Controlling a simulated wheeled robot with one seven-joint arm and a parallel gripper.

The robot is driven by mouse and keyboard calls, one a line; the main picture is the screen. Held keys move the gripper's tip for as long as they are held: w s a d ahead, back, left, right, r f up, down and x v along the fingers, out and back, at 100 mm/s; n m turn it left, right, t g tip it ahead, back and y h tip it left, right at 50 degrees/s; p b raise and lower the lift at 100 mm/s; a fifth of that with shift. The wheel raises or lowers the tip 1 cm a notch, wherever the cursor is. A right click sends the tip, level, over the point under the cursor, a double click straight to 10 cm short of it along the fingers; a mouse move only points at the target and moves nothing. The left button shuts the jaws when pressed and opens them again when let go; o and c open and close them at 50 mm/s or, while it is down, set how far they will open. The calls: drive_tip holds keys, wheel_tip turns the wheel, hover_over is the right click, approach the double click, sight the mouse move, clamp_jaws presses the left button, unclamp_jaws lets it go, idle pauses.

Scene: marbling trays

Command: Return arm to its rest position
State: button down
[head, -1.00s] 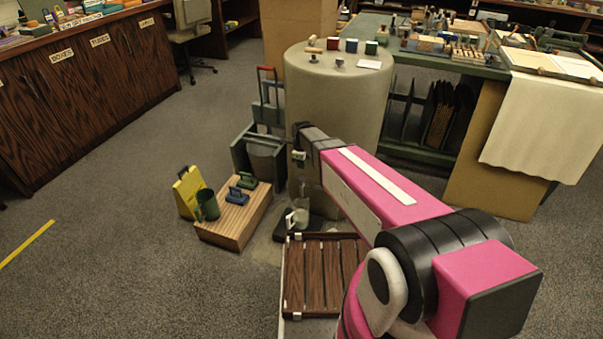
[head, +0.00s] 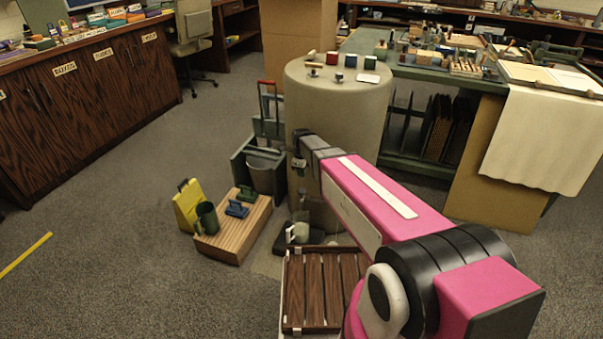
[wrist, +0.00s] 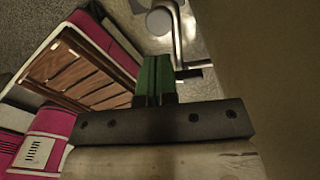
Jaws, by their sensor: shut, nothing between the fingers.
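My gripper (wrist: 153,82) shows in the wrist view with its green fingers pressed together and nothing between them. In the head view my pink arm reaches forward, and its grey wrist end (head: 318,150) hangs in front of the big round pedestal (head: 345,110). The fingers are hard to make out there. A pale mug (head: 298,232) sits below the wrist on a dark slab on the floor, apart from the arm. A pale round thing (wrist: 160,20), perhaps that mug, shows beyond the fingers in the wrist view.
A grey bin (head: 265,172) stands left of the pedestal. A cloth-draped workbench (head: 545,145) is at right. The left floor is open.

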drive_tip(key=shift+s+d, duration=0.1)
drive_tip(key=s+d+r+n, duration=0.3)
drive_tip(key=s+d+n, duration=0.6)
drive_tip(key=n, duration=0.2)
drive_tip(key=s+d+r+n, duration=0.4)
drive_tip(key=s+d+n, duration=0.5)
drive_tip(key=d+n, duration=0.1)
drive_tip(key=shift+s+n, duration=0.35)
drive_tip(key=shift+n, duration=0.15)
